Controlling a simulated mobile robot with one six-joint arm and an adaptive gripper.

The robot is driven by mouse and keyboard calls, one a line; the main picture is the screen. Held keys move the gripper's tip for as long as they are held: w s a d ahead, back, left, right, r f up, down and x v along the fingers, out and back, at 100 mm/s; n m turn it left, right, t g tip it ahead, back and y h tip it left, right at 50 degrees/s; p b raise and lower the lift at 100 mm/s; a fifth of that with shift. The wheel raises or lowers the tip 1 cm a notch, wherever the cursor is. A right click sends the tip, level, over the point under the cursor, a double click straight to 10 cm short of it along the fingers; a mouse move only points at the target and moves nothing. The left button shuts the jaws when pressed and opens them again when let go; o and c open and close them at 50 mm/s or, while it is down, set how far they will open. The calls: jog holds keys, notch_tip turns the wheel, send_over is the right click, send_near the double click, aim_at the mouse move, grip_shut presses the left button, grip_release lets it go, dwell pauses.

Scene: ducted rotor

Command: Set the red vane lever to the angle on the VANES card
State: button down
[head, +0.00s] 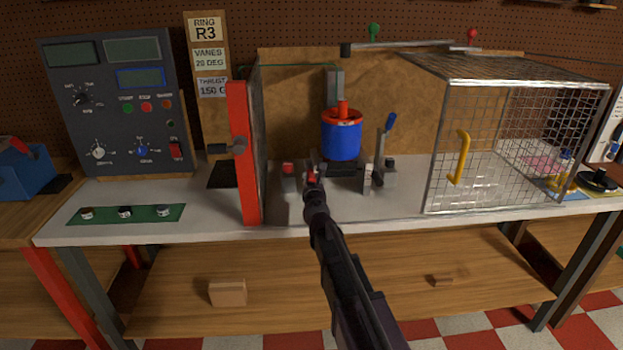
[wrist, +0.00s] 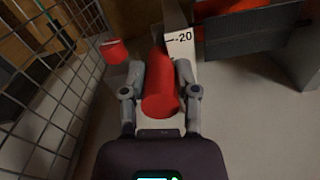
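The VANES card (head: 210,59) on the tall board at the back left reads 20 DEG. The red vane lever (head: 312,177) stands at the front of the rotor stand, mostly hidden by my arm. In the wrist view its red handle (wrist: 160,88) points toward the camera, between the two grey fingers of my gripper (wrist: 160,72). The fingers are drawn in close on both sides and appear shut on it. A white scale plate (wrist: 178,45) just beyond the handle shows a mark labelled -20 or 20. The lever's pointer is hidden.
A red-edged panel (head: 243,155) stands close on the left. A small red block (wrist: 115,50) sits beside the handle.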

jog(key=shift+f+b, duration=1.2)
jog(key=shift+w+f+b, duration=0.1)
jog(key=shift+f+b, duration=0.95)
jog(key=shift+c, duration=1.9)
grip_release()
jog(key=s, duration=1.2)
jog(key=shift+a, duration=0.1)
